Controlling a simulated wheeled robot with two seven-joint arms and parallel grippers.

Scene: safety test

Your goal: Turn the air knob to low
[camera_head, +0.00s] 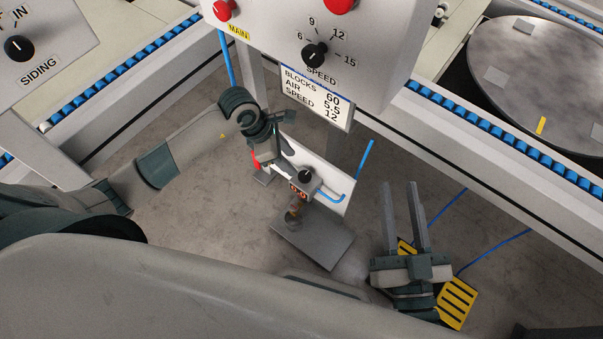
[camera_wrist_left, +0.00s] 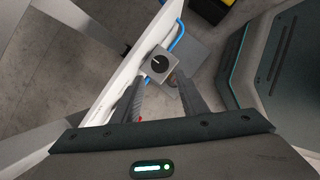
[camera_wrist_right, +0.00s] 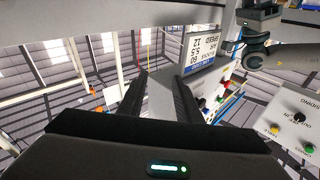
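The air knob (camera_head: 306,175) is a small black round knob on a grey regulator box, low on a white panel below the control cabinet. A small display with orange-red digits (camera_head: 298,190) sits under it; I cannot read it surely. In the left wrist view the knob (camera_wrist_left: 160,64) faces me with a white pointer line, just beyond the fingertips. My left gripper (camera_wrist_left: 160,84) is open, its fingers apart on either side of the box's near end, with nothing seen between them. My right gripper (camera_head: 402,187) is open and empty, away to the right.
A sign (camera_head: 316,97) reads blocks 60, air 5.5, speed 12. Above it a cabinet (camera_head: 270,45) carries a speed knob (camera_head: 314,54) and red buttons. A blue hose (camera_head: 358,170) runs by the panel. A grey plate (camera_head: 312,240) and a yellow-striped pedal (camera_head: 457,302) lie on the floor.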

